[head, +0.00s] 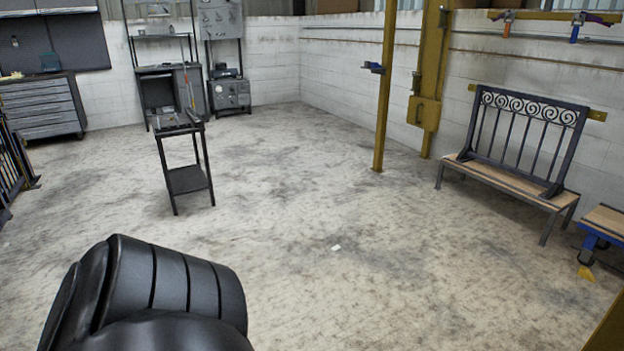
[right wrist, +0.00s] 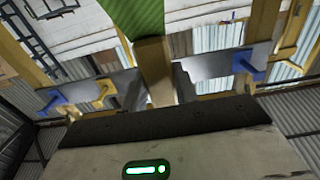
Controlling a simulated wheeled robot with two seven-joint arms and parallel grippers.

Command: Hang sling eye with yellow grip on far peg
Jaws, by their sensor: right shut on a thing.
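In the right wrist view, my right gripper (right wrist: 157,92) is shut on the yellow grip (right wrist: 154,68) of the sling. The green webbing (right wrist: 138,14) runs from the grip to the top edge of the picture. The sling eye cannot be made out clearly. A blue peg (right wrist: 250,65) is beyond the gripper on the right, and another blue piece (right wrist: 52,100) is on the left. I cannot tell which of these is the far peg. Neither gripper shows in the head view.
In the head view, a yellow post (head: 385,100) carries a small blue fitting (head: 373,67). A wall rail (head: 550,15) holds hanging items. A bench (head: 500,183) with a dark railing (head: 525,130) stands at right, a black stand (head: 187,178) at left.

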